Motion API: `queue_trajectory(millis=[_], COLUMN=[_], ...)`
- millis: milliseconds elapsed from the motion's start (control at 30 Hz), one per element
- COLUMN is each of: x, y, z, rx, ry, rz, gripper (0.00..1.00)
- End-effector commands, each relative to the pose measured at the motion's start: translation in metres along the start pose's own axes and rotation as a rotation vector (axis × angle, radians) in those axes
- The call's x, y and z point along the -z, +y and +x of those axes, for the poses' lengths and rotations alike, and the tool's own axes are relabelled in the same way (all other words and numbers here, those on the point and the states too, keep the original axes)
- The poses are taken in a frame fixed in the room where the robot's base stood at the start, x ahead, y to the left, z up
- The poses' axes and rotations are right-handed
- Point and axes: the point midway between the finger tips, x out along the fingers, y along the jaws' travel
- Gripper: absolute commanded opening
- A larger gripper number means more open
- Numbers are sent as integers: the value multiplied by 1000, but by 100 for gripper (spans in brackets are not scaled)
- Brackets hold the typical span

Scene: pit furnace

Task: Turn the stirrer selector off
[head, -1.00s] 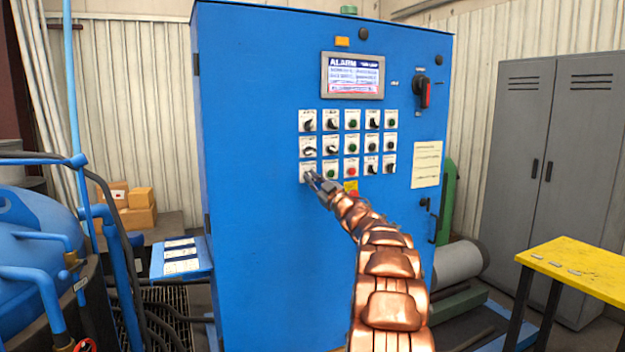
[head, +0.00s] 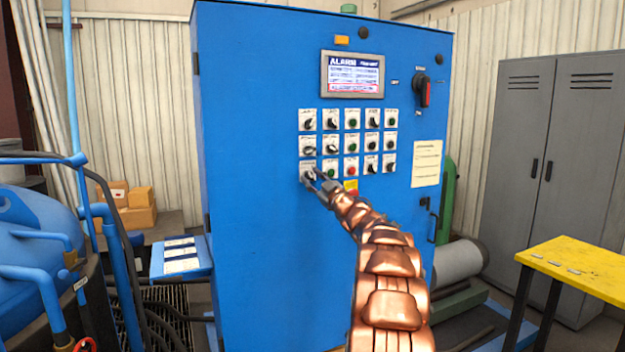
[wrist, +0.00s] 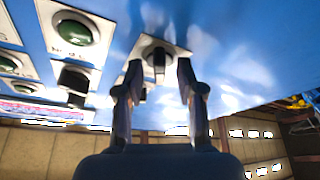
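The blue cabinet carries a grid of white-plated selectors and push buttons. My gripper (head: 308,178) is at the bottom-left selector (head: 308,165) of this grid and partly hides it. In the wrist view, a black selector knob (wrist: 158,62) on a white plate sits between the two fingertips of my gripper (wrist: 158,70). The fingers are apart, with a gap on each side of the knob. The label of this selector is not readable, so I cannot tell from it whether it is the stirrer selector.
Neighbouring selectors and a green button (wrist: 76,32) lie close by. Above the grid is an alarm display (head: 352,75); a red-handled switch (head: 423,93) is to its right. A yellow table (head: 580,265) stands at the right, blue pipework (head: 115,250) at the left.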

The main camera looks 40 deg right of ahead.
Motion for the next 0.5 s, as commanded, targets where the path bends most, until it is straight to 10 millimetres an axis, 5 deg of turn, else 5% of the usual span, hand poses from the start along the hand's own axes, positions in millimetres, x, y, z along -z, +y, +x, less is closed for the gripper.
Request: queue_trajectory(millis=[500], x=[1], y=[1], z=[-54], rx=[-1], ry=[0], rz=[-1], gripper=[38])
